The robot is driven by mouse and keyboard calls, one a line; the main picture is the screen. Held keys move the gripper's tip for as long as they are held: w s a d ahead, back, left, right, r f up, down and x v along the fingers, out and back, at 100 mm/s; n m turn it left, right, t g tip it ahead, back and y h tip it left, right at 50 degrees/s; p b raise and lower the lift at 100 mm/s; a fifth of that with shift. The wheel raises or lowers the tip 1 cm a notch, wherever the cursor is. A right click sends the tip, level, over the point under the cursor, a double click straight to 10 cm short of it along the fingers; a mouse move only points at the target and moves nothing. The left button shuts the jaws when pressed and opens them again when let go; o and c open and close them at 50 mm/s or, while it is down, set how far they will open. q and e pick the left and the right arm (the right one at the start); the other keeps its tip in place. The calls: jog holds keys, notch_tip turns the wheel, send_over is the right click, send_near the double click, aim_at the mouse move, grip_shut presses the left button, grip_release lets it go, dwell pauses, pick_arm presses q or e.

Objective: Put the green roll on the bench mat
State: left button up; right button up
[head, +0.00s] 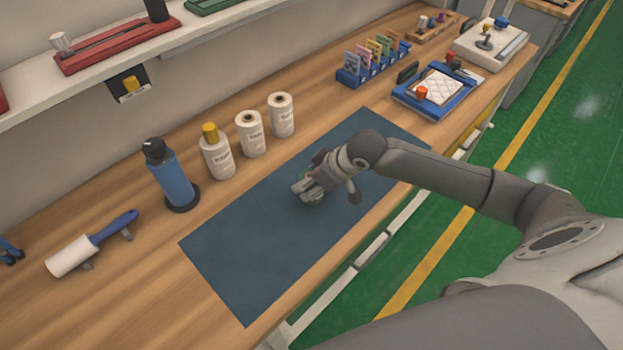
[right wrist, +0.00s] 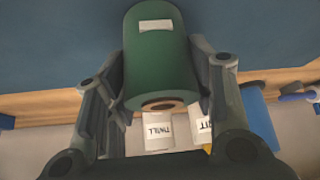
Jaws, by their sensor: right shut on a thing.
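The green roll (right wrist: 158,62) shows in the right wrist view, with a pale label on its side and a brown core at its near end. My right gripper (head: 306,192) is shut on it, with one finger on each side. In the head view the gripper is over the dark blue bench mat (head: 240,255), and it hides nearly all of the roll. I cannot tell whether the roll touches the mat. My left gripper is in neither view.
Behind the mat stand two white labelled rolls (head: 281,115), (head: 250,135), a yellow-topped one (head: 217,155) and a blue bottle (head: 170,180). A lint roller (head: 92,244) lies at left. A card rack (head: 373,66) and blue tray (head: 438,92) stand beyond. The mat's near-left part is clear.

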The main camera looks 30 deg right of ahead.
jog(key=o, duration=1.3)
jog(key=b+v, duration=0.1)
jog(key=v, duration=1.1)
jog(key=shift+a, duration=0.1)
